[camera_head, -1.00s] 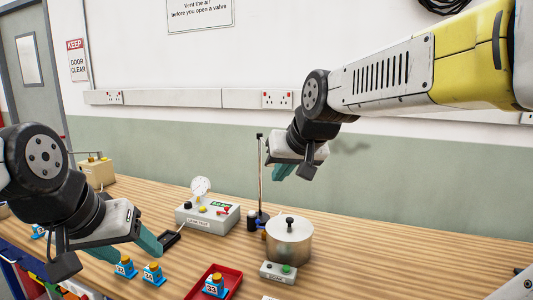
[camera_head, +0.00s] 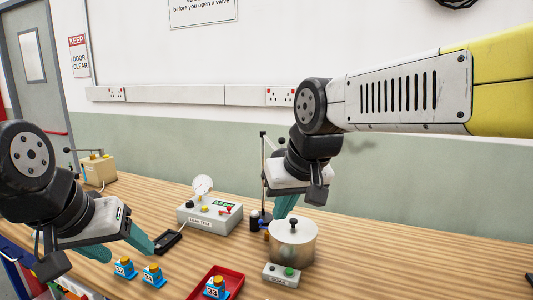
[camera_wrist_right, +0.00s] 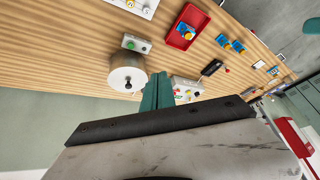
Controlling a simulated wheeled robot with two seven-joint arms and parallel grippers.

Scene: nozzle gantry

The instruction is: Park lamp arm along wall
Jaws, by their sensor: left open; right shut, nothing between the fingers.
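A thin upright post (camera_head: 263,172) with a dark top stands on the bench behind the metal pot; it looks like the lamp stand, but I cannot clearly make out its arm, partly hidden by my right gripper. My right gripper (camera_head: 284,206) is shut and empty, pointing down just right of the post, above and behind the pot. I cannot tell whether it touches the post. Its teal fingers also show in the right wrist view (camera_wrist_right: 158,92). My left gripper (camera_head: 124,246) is open and empty over the left of the bench, near the blue numbered blocks.
The lidded metal pot (camera_head: 291,246) stands close below my right gripper, with a small button box (camera_head: 281,274) before it. A leak-test box (camera_head: 208,215) with a gauge is to the left. A red tray (camera_head: 228,274) holds a blue block. The wall runs behind; the bench's right side is mostly clear.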

